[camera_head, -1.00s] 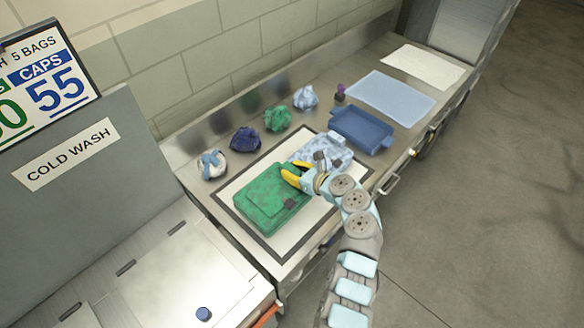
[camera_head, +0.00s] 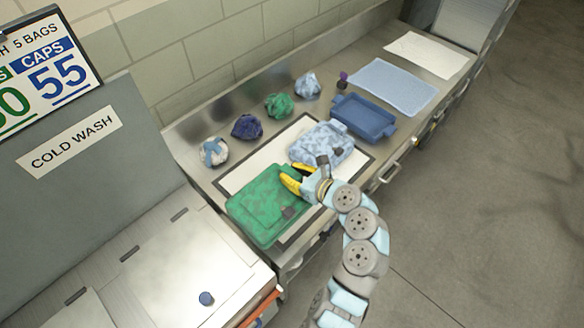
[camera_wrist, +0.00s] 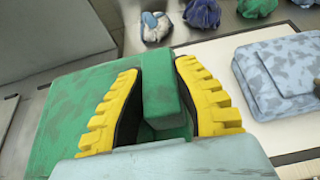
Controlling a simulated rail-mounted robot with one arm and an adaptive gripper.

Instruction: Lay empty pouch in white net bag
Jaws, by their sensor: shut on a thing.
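My gripper (camera_head: 289,178) has yellow ridged fingers and is shut on a raised part of the green pouch (camera_head: 262,208). The wrist view shows this green part (camera_wrist: 160,90) between the two fingers. The pouch looks flat and a little above the framed white mat (camera_head: 240,174), over its front left part. A mottled light blue pouch (camera_head: 325,139) lies on the mat to the right, apart from the green one. A flat white sheet-like piece (camera_head: 428,54), possibly the white net bag, lies at the counter's far right end. The pouches' insides are hidden.
Crumpled bundles, white-blue (camera_head: 214,151), navy (camera_head: 246,127), green (camera_head: 279,105) and light blue (camera_head: 308,86), line the wall side. A blue tray (camera_head: 362,117) and flat light blue sheet (camera_head: 392,86) lie right of the mat. A cold wash lid (camera_head: 75,145) rises at left.

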